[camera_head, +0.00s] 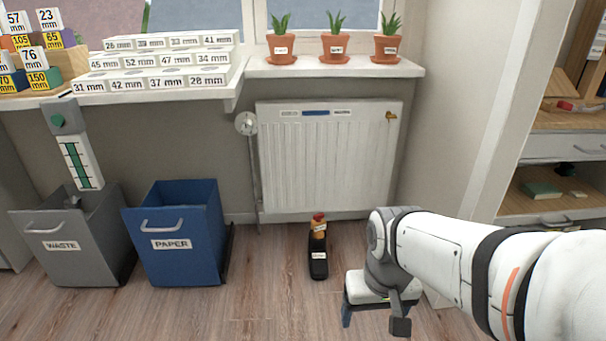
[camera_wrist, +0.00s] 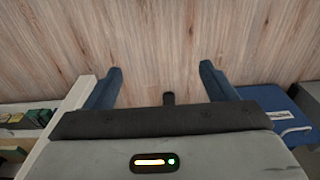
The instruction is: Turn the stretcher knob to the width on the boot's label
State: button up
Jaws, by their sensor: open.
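A dark boot (camera_head: 318,262) stands on the wood floor in front of the radiator, with a small white label on it. The label is too small to read. A red and yellow part, likely the stretcher knob (camera_head: 319,218), shows at the boot's top.
A white radiator (camera_head: 325,160) stands behind the boot under a sill with potted plants (camera_head: 335,45). A blue paper bin (camera_head: 177,235) and a grey waste bin (camera_head: 75,245) are at left. Shelves (camera_head: 560,190) stand at right. Floor between boot and gripper is clear.

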aim_at(318, 218)
jog(key=i, duration=1.45)
